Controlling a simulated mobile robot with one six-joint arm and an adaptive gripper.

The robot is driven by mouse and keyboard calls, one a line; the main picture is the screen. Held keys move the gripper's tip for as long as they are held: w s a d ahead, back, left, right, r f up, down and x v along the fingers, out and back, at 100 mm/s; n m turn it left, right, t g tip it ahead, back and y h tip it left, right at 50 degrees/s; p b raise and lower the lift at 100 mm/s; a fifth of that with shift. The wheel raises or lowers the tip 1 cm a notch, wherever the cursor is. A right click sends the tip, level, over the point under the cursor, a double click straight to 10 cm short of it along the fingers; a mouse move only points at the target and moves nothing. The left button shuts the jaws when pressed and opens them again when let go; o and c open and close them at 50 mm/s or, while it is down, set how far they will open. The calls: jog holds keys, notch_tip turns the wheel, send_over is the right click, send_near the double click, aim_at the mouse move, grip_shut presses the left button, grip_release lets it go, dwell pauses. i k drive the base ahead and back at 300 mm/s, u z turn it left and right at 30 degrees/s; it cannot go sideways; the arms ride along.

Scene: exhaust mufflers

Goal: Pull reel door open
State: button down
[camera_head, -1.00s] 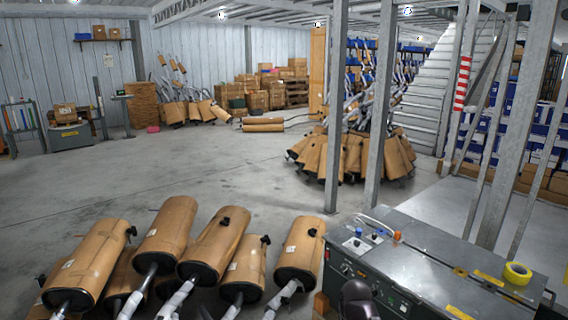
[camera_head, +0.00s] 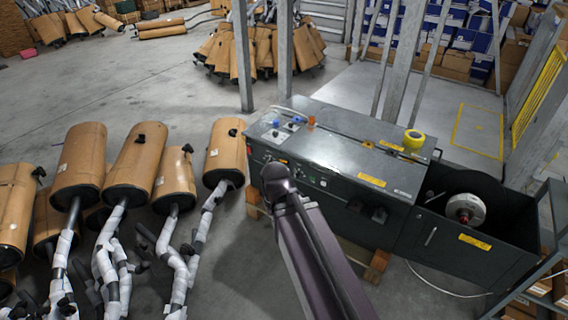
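A dark green-grey machine (camera_head: 340,160) stands at the centre right. At its right end is an open-topped reel compartment with a pale round reel (camera_head: 466,208) inside. A dark front panel (camera_head: 455,252) with a light handle (camera_head: 430,237) and a yellow label covers the lower front of this compartment. It looks like the reel door and appears closed. My dark arm reaches up from the bottom centre in front of the machine, left of the handle. My gripper cannot be made out.
Wrapped mufflers (camera_head: 135,160) stand on the floor at left, their pipes toward me. A metal rack (camera_head: 550,235) stands close at right. A pale cable lies on the floor below the panel.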

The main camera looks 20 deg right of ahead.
aim_at(481, 258)
jog(key=u, duration=1.3)
jog(key=k, duration=0.1)
jog(key=z, duration=3.4)
jog(key=i, duration=0.6)
jog(key=k, duration=0.1)
jog(key=z, duration=0.1)
